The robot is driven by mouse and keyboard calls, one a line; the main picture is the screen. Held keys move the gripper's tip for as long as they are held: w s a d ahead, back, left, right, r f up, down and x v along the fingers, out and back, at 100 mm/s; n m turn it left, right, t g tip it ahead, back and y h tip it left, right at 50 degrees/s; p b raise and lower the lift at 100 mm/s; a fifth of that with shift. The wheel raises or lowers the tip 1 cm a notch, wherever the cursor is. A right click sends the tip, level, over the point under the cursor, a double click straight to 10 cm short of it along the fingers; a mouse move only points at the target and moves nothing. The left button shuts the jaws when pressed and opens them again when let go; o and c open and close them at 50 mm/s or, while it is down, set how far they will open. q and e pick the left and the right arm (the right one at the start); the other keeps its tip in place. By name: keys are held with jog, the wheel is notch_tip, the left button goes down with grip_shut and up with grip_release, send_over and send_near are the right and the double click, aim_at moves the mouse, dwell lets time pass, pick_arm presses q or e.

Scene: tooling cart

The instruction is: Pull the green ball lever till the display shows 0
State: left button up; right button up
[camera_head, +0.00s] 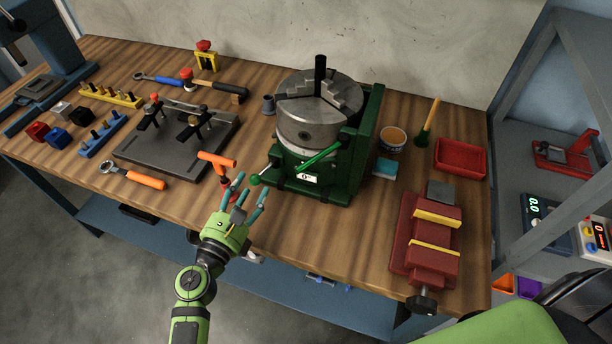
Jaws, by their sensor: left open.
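My right gripper is not in view.
A steel chuck (308,122) tops the fixture. An orange-handled tool (217,160) stands just left of my fingers. A grey fixture plate (172,158) lies farther left. A red vise (402,250) and red tray (460,158) are at the right. Some bare wood lies before the fixture.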

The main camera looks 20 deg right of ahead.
pick_arm(q)
jog(key=shift+v, duration=2.35)
jog(key=shift+d, duration=0.1)
